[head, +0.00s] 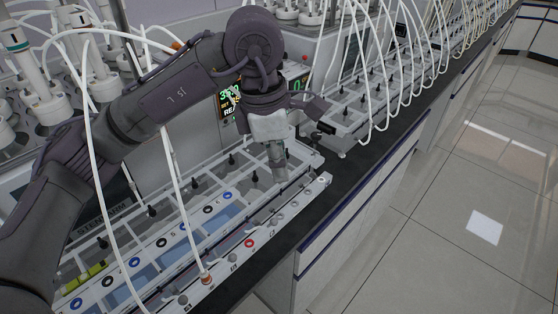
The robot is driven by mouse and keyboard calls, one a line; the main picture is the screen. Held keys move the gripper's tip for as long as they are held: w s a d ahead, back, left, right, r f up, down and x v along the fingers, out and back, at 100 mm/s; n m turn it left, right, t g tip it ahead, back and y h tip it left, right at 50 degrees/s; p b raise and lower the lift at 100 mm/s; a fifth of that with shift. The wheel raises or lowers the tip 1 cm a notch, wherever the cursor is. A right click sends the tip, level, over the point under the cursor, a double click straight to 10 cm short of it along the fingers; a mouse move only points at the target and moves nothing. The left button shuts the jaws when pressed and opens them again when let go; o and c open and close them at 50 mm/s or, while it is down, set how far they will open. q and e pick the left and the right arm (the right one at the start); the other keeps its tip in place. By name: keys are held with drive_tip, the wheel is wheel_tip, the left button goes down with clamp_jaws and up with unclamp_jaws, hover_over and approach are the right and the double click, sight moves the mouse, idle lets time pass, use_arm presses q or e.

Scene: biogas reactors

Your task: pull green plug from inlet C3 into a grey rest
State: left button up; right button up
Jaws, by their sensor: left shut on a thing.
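My left gripper (277,176) points down over the far right end of the nearest reactor tray (318,183). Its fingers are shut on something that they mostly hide. I take it to be the green plug, but its colour does not show, and no other green plug is visible. Inlet C3 cannot be picked out, as the labels are too small to read. Small grey round seats (281,217), which look like the grey rests, line the tray's front rail, just in front of the gripper. My right gripper is not in view.
An orange plug (206,278) with a white tube stands in the front rail, near a red ring (249,242). Blue and black rings line the tray. A lit display (229,100) stands behind my arm. More trays with looping white tubes (375,100) continue rightward. The floor is clear.

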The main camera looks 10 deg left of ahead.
use_arm(q)
drive_tip(key=shift+f+b, duration=2.65)
drive_tip(key=shift+f, duration=0.6)
drive_tip(key=shift+f+b, duration=0.9)
drive_tip(key=shift+f, duration=0.25)
drive_tip(key=shift+f+b, duration=0.4)
drive_tip(key=shift+b, duration=0.4)
drive_tip(key=shift+f, duration=0.1)
